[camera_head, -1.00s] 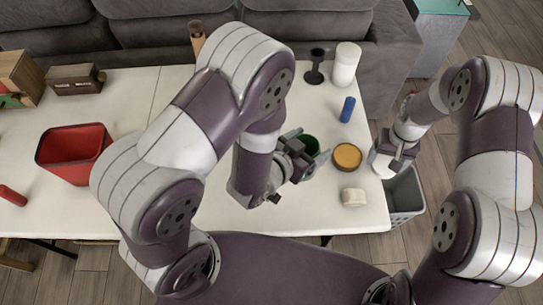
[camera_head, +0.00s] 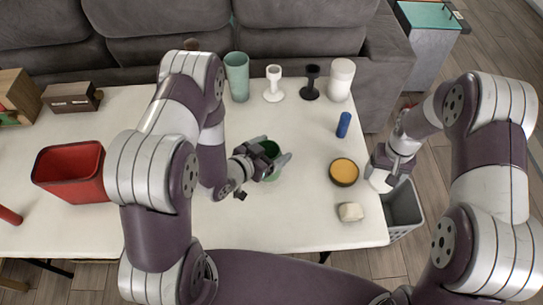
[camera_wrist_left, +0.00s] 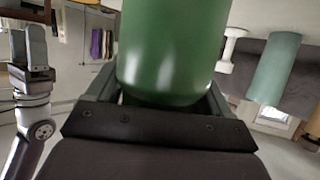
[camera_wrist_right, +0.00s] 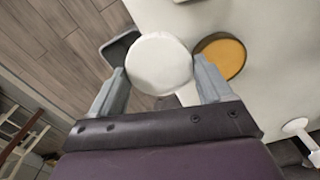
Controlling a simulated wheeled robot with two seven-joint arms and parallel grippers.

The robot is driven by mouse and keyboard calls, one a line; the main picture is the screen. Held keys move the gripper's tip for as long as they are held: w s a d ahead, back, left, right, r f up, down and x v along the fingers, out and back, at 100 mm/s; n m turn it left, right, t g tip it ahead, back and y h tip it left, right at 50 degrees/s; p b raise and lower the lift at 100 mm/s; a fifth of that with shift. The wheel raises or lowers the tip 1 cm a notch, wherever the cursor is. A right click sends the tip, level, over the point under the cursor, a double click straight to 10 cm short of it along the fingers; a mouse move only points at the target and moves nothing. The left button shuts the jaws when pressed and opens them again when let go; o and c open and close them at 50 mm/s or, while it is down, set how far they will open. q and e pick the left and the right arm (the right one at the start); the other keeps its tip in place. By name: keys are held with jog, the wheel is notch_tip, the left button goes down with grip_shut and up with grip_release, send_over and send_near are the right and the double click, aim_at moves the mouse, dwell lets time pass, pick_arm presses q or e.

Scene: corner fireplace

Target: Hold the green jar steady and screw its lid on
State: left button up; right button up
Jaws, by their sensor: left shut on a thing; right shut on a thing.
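The green jar (camera_head: 270,148) is between the fingers of my left gripper (camera_head: 274,152), over the middle of the white table. Its smooth side fills the top middle of the left wrist view (camera_wrist_left: 172,50). The left gripper is shut on it. My right gripper (camera_head: 388,166) is at the table's right edge, shut on a white round lid (camera_head: 379,181). The right wrist view shows the lid's flat face (camera_wrist_right: 159,63) between the two fingers. The lid is apart from the jar, to its right. I cannot tell the jar's height above the table.
Between them sits a dark round tin with an orange top (camera_head: 344,171). A white block (camera_head: 350,212) and a blue cylinder (camera_head: 343,124) are nearby. A teal vase (camera_head: 237,78) and goblets stand behind. A red bin (camera_head: 70,172) is left; a grey basket (camera_head: 403,211) stands right.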

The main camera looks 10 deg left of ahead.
aim_at(271, 157)
pick_arm(q)
jog(key=shift+f, duration=1.7)
jog(key=shift+f, duration=0.15)
jog(key=o, duration=1.4)
jog(key=shift+r, duration=0.25)
jog(key=v, duration=1.2)
jog(key=shift+f, duration=0.1)
